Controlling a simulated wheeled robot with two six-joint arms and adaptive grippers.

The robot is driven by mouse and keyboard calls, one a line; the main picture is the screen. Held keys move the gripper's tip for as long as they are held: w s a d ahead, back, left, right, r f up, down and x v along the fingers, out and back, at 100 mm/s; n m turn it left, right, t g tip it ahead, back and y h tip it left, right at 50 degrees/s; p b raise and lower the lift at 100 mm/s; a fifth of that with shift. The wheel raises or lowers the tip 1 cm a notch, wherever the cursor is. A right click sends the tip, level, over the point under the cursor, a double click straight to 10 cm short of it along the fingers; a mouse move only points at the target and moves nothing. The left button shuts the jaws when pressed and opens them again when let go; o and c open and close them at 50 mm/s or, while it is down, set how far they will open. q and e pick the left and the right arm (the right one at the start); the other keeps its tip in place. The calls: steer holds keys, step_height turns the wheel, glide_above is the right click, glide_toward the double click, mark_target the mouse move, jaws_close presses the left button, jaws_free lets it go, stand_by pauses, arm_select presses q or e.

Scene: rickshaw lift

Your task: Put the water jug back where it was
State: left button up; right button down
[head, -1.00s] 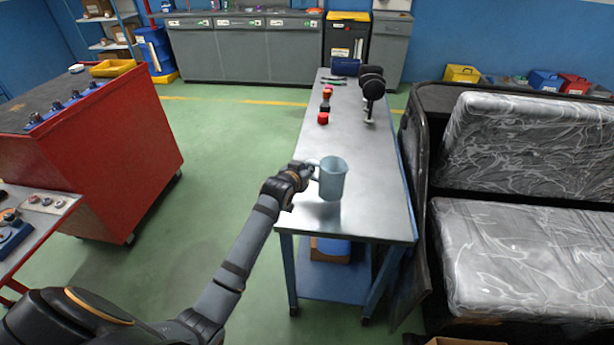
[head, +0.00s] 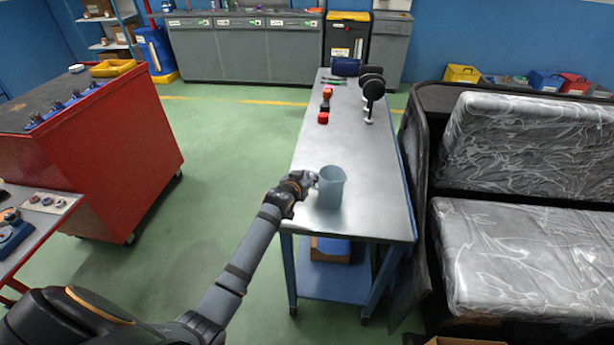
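The water jug (head: 331,188) is a translucent blue-grey pitcher with its handle toward the left. It stands upright at the near left part of the long metal table (head: 375,205), and its base appears to rest on the tabletop. My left gripper (head: 311,181) is at the jug's handle, on its left side. The fingers look closed around the handle, though they are small and partly hidden by the gripper's own body. My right gripper does not show in the head view.
Red and black small items (head: 324,105) and black round-headed items on stands (head: 372,92) are at the table's far half. The table's middle is clear. A red cabinet (head: 100,160) stands left, and a plastic-wrapped seat (head: 520,250) stands close along the table's right side.

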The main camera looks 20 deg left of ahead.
arm_select(q)
steer(key=shift+r, duration=0.15)
steer(key=v, duration=1.2)
